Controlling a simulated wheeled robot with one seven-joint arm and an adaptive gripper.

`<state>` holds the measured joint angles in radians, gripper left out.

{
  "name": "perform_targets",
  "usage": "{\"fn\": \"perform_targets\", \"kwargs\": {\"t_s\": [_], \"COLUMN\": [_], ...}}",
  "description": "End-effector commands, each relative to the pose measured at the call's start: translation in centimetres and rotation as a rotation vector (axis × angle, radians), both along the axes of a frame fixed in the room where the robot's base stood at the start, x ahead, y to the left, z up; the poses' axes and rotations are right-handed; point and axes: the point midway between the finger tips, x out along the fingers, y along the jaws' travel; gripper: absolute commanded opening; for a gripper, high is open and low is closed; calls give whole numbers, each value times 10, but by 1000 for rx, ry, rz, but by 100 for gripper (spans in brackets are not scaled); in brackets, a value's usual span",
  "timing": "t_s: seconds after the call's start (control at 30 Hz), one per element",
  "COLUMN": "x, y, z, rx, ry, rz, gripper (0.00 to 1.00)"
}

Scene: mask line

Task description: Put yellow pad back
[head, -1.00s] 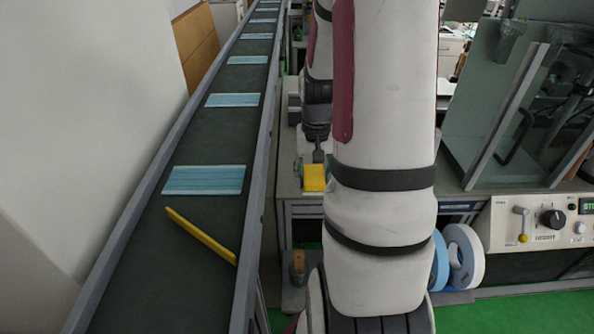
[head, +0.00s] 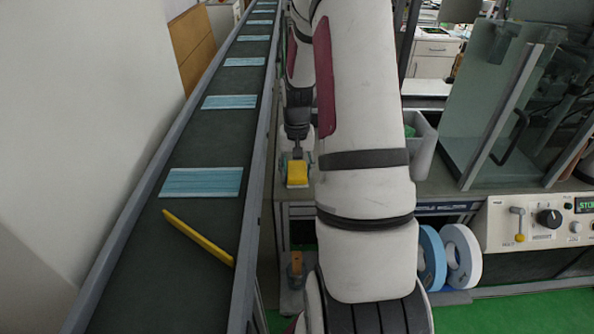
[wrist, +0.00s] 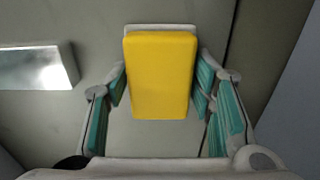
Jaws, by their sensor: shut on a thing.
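The yellow pad (wrist: 160,78) is a yellow block with a pale edge behind it, and it fills the middle of the wrist view. My gripper (wrist: 162,88) is shut on it, with the teal-lined fingers on its left and right sides. In the head view the yellow pad (head: 297,172) shows below my gripper (head: 297,155), beside the conveyor's right edge and over the grey bench. Whether the pad touches the bench surface is unclear. My arm hides part of the bench.
The conveyor (head: 195,225) at left carries several blue masks (head: 201,182) and a yellow bar (head: 198,238) lying slantwise. A white bin (head: 423,145) stands on the bench right of my arm. A metal tray (wrist: 38,67) lies left of the pad. A glass-walled machine (head: 500,110) stands at right.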

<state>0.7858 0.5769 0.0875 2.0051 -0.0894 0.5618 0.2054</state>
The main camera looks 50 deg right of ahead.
Motion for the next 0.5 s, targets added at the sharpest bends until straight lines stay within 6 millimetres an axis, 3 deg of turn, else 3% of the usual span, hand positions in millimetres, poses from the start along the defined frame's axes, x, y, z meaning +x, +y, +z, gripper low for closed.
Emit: {"fn": "perform_targets", "kwargs": {"t_s": [0.17, 0.2, 0.27, 0.5], "x": [0, 0, 0, 0], "y": [0, 0, 0, 0], "z": [-4, -4, -3, -3], "rx": [1, 1, 1, 1], "ry": [1, 1, 1, 1], "rz": [-1, -1, -1, 0], "gripper": [19, 54, 67, 69]}}
